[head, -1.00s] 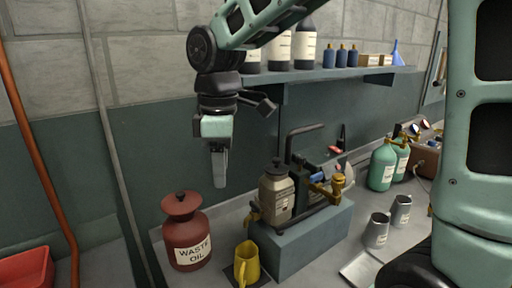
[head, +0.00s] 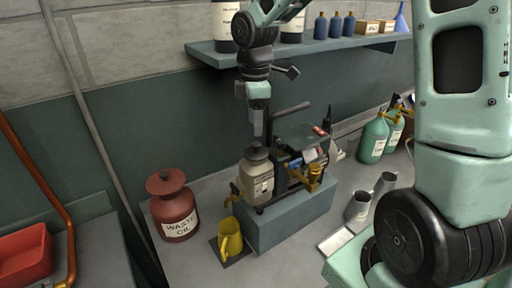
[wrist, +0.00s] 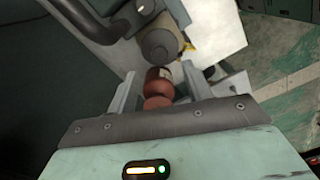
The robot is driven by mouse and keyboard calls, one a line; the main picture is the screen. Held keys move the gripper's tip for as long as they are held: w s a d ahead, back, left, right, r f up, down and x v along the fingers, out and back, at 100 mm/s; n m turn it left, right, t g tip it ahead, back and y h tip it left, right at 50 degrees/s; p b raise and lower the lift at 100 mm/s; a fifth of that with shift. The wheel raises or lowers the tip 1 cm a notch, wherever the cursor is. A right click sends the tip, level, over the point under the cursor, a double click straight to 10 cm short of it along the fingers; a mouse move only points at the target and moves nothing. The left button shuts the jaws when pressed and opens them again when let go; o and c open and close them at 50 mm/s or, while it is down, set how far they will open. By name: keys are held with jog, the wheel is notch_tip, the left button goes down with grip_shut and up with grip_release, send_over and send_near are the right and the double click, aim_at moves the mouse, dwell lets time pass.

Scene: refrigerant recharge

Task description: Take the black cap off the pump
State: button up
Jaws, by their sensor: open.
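The pump (head: 288,165) stands on a grey-blue block. Its beige labelled reservoir (head: 258,181) carries the black cap (head: 257,152) on top. In the wrist view the black cap (wrist: 159,45) shows as a dark round shape beyond the fingertips. My gripper (head: 258,133) points down just above the cap in the head view. Its two fingers (wrist: 159,88) are apart in the wrist view, with nothing held between them. Whether the fingertips touch the cap cannot be told, but they look apart from it.
The red waste oil can (head: 174,208) stands left of the block (head: 300,220); it shows between my fingers, farther off, in the wrist view (wrist: 158,82). A yellow jug (head: 230,238) sits in front. The pump's black handle (head: 290,116) rises close beside my gripper. A shelf (head: 330,52) runs behind.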

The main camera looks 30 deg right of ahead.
aim_at(256, 144)
jog(key=shift+f+p, duration=1.1)
jog(key=shift+f, duration=2)
jog(key=shift+c, duration=0.2)
jog(key=c, duration=1)
